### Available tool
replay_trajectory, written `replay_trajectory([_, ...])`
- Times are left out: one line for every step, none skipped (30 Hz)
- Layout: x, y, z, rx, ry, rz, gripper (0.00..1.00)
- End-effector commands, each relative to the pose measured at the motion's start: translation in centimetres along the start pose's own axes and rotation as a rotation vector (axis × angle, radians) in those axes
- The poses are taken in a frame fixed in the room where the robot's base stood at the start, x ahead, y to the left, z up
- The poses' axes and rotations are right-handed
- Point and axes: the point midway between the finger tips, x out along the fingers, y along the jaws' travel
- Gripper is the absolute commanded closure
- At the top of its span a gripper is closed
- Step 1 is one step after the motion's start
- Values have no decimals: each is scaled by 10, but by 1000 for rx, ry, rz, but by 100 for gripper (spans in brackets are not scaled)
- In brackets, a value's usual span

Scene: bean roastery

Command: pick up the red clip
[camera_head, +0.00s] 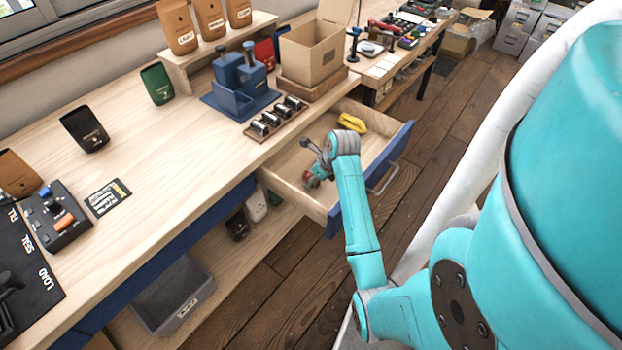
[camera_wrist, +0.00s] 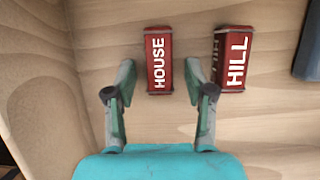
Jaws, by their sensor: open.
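Two red pieces lie on the wooden drawer floor in the wrist view. One is lettered HOUSE (camera_wrist: 158,80), the other HILL (camera_wrist: 234,75); I cannot tell from their shape which is the red clip. My gripper (camera_wrist: 160,66) is open, with its two green-grey fingers pointing toward the HOUSE piece, which shows between the fingertips. The HILL piece is to the right, outside the right finger. Contact with either piece cannot be told. In the head view my gripper (camera_head: 311,172) reaches down into the open drawer (camera_head: 285,171), with a bit of red beside it.
A yellow object (camera_head: 352,122) lies at the drawer's far end. The drawer's blue front (camera_head: 390,160) and wooden walls surround my gripper. A rack of metal cylinders (camera_head: 276,118) and a cardboard box (camera_head: 313,50) stand on the bench above. The bench's middle is mostly clear.

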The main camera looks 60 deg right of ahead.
Motion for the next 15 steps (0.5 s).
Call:
replay_trajectory([0, 0, 0, 0, 0, 0, 46])
replay_trajectory([0, 0, 0, 0, 0, 0, 46])
replay_trajectory([0, 0, 0, 0, 0, 0, 46])
replay_trajectory([0, 0, 0, 0, 0, 0, 51])
replay_trajectory([0, 0, 0, 0, 0, 0, 58])
replay_trajectory([0, 0, 0, 0, 0, 0, 68])
replay_trajectory([0, 0, 0, 0, 0, 0, 76])
replay_trajectory([0, 0, 0, 0, 0, 0, 83])
replay_trajectory([0, 0, 0, 0, 0, 0, 92])
replay_trajectory([0, 0, 0, 0, 0, 0, 92])
replay_trajectory([0, 0, 0, 0, 0, 0, 92])
replay_trajectory([0, 0, 0, 0, 0, 0, 92])
replay_trajectory([0, 0, 0, 0, 0, 0, 92])
replay_trajectory([0, 0, 0, 0, 0, 0, 92])
replay_trajectory([0, 0, 0, 0, 0, 0, 92])
